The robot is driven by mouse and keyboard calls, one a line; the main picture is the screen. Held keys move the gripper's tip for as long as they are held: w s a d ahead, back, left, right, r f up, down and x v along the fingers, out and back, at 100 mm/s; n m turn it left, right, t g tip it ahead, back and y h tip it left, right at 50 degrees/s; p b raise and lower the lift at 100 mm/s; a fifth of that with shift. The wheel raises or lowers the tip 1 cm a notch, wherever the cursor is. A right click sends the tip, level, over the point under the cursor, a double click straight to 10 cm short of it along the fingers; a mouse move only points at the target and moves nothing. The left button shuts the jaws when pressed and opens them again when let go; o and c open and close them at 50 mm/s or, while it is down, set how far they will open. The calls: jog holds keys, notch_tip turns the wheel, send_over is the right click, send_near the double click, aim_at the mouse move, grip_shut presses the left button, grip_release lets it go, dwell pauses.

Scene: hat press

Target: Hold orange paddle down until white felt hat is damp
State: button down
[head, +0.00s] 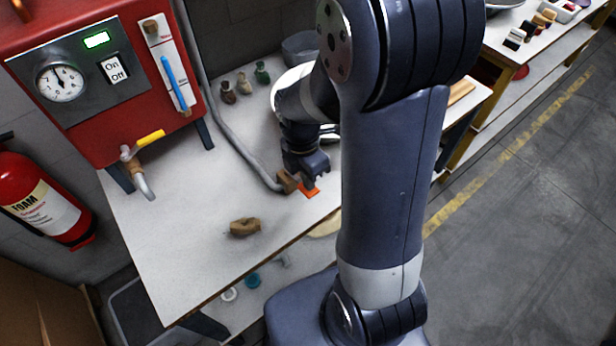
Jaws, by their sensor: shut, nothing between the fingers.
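The orange paddle (310,190) sits at the end of the grey hose, by a brown block-like handle (287,182), near the front edge of the white table. My gripper (316,178) is shut and points down right over the paddle, with nothing between its fingers. I cannot tell whether it touches or presses the paddle. No white felt hat can be made out for certain; my arm hides much of the table's right side. A pale round shape (286,92) shows partly behind my arm, and I cannot tell what it is.
A red boiler (75,130) with a gauge, a lit green display and a yellow-handled tap (150,138) stands at the left. The grey hose (225,125) runs across the table (180,240). A brown lump (244,228) lies near the front.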

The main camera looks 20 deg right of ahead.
jog(key=shift+f, duration=0.1)
jog(key=f+t+b, duration=0.1)
jog(key=b, duration=0.1)
jog(key=s+f+t+b, duration=0.1)
jog(key=b, duration=0.1)
jog(key=shift+s+d+f+t+y+b, duration=0.1)
jog(key=shift+d+f+t+y+b, duration=0.05)
jog(key=shift+t+y+b, duration=0.2)
dwell(7.2)
